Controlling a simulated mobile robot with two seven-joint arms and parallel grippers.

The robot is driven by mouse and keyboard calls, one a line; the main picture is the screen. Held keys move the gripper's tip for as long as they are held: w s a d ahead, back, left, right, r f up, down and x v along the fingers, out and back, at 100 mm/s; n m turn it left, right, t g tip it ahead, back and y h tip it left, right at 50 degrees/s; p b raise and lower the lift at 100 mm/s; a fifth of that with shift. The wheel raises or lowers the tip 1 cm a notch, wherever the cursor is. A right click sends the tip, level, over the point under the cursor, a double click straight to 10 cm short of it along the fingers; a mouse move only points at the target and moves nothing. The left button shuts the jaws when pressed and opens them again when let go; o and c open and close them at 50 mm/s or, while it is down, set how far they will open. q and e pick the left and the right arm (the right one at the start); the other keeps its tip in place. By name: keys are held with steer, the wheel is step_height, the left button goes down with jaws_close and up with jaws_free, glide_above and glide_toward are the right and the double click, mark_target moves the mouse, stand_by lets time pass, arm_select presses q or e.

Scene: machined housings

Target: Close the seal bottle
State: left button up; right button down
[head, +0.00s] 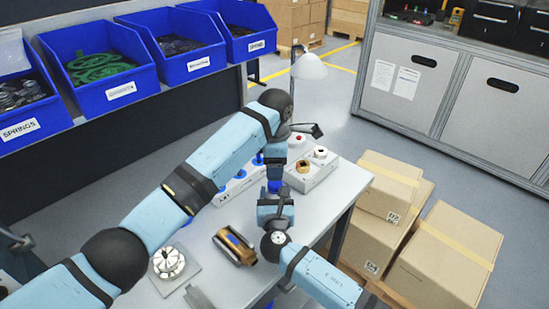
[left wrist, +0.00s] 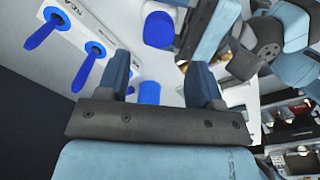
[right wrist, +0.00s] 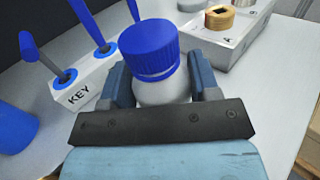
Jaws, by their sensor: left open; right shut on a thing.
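The white seal bottle (right wrist: 165,90) stands upright between the fingers of my right gripper (right wrist: 160,72), which is shut on its body. A ribbed blue cap (right wrist: 149,48) sits on the bottle's top; how tightly, I cannot tell. In the head view the cap shows as a small blue patch (head: 275,186) between my two grippers. My left gripper (head: 276,176) is above it, pointing down. In the left wrist view my left gripper (left wrist: 160,75) is open, with nothing clearly held. A blue cylinder (left wrist: 150,93) shows beyond its fingers, apart from the rounded blue shape (left wrist: 160,29) beside the right gripper.
The white key stand (right wrist: 85,82) with blue keys is left of the bottle. A grey control box (head: 318,170) stands behind. A gold-and-black housing (head: 234,246) and a silver flanged part (head: 169,262) lie on the table's near side. Cardboard boxes (head: 445,255) stand off its right edge.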

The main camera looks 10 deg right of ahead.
mark_target(274, 183)
arm_select(q)
steer(key=shift+w+f, duration=0.1)
steer(key=shift+f, duration=3)
